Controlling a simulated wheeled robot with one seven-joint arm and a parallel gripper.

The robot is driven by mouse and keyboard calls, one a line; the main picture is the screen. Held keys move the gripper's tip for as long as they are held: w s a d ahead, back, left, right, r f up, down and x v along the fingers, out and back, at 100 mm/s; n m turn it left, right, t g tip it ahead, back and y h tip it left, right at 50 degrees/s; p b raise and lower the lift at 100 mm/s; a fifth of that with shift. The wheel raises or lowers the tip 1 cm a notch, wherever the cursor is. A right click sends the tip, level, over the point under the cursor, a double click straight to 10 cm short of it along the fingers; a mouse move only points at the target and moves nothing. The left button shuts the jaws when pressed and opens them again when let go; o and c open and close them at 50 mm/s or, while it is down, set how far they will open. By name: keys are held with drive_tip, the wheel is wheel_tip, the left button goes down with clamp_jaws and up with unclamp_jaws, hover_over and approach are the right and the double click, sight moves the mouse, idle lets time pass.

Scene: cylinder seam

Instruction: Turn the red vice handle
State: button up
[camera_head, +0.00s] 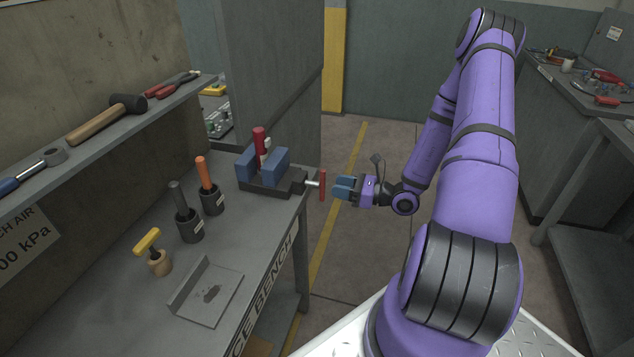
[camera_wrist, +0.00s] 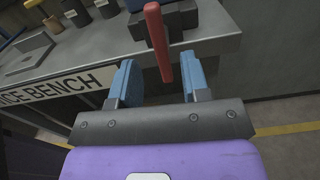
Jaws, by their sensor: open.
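The red vice handle (camera_head: 322,186) stands roughly upright at the end of the screw on the vice (camera_head: 270,178), just past the bench's front edge. The vice has blue jaws and holds a red-topped tool (camera_head: 261,142). My gripper (camera_head: 343,187) is open, just right of the handle in the head view. In the wrist view, the red handle (camera_wrist: 158,42) appears between the two blue fingers of my gripper (camera_wrist: 160,82), slightly tilted, with its lower end near the fingertips' level. I cannot tell whether either finger touches it.
The bench (camera_head: 110,225) carries holders with a dark-handled tool (camera_head: 180,198) and an orange-handled tool (camera_head: 203,173), a yellow-handled tool (camera_head: 149,242) and a metal bracket (camera_head: 210,292). A shelf (camera_head: 110,138) holds a mallet and pliers. The floor right of the bench is open.

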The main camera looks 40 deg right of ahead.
sight(316, 182)
drive_tip(key=x, duration=0.7)
drive_tip(key=shift+w+a, duration=0.15)
drive_tip(key=shift+w, duration=0.05)
clamp_jaws()
